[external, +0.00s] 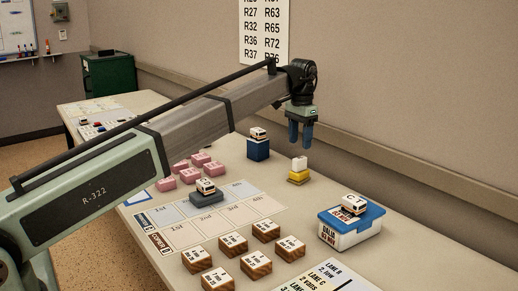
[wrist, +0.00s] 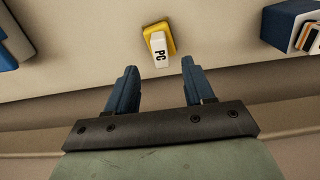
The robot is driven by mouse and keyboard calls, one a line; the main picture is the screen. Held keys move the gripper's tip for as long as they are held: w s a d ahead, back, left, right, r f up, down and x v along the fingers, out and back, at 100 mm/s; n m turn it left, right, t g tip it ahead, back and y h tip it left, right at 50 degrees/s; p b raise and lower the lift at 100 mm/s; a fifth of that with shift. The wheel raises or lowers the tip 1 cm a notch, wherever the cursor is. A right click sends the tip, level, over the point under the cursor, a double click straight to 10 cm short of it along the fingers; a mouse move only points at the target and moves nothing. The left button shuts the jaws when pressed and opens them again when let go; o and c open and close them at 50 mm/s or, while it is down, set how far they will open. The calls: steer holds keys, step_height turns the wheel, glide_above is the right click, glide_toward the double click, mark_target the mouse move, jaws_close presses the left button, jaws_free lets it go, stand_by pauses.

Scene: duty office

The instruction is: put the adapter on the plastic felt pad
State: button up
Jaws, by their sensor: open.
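My gripper (external: 300,146) is open and empty, raised above the back of the table; its two blue fingers also show in the wrist view (wrist: 160,68). A white block (external: 300,163) stands on a yellow stepped base (external: 298,178) below it and a little to its front. In the wrist view the white block (wrist: 158,48) reads "PC" and lies beyond the fingertips, on the yellow base (wrist: 148,33). Nothing is labelled adapter or plastic felt pad, so I cannot tell which things these are.
Several wooden-based blocks (external: 232,243) and several pink blocks (external: 188,173) stand around the printed grid sheet (external: 180,233). The wall borders the table's back.

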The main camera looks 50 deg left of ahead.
mark_target(299, 158)
steer(key=shift+r, duration=2.3)
